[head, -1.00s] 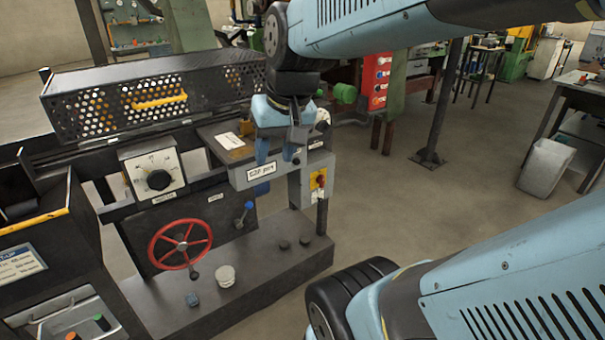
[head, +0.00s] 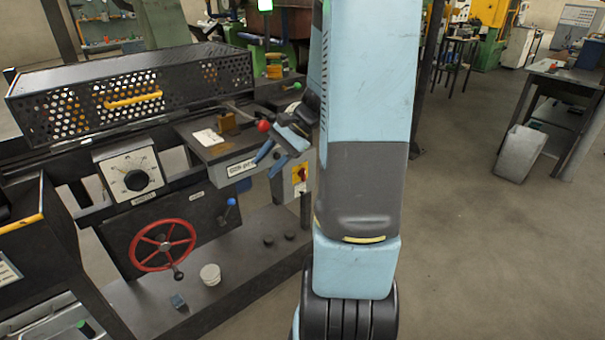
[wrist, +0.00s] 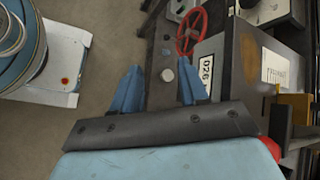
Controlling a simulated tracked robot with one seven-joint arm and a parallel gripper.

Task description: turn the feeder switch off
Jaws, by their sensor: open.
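A red rotary switch on a yellow plate (head: 299,174) sits on the right end of the machine's grey box. I cannot read whether it is the feeder switch, nor its setting. My gripper (head: 267,164) is open and empty, in front of the grey box and just left of the switch in the head view, its fingers pointing down and left. In the wrist view the blue fingers (wrist: 158,82) are spread apart with nothing between them. The grey box with its label (wrist: 207,72) lies right of them there; the switch does not show.
A dial panel (head: 128,172), a red handwheel (head: 162,245) and a blue-knobbed lever (head: 230,203) are on the machine front. A red ball knob (head: 263,126) is near my wrist. A white cup (head: 210,274) stands on the base.

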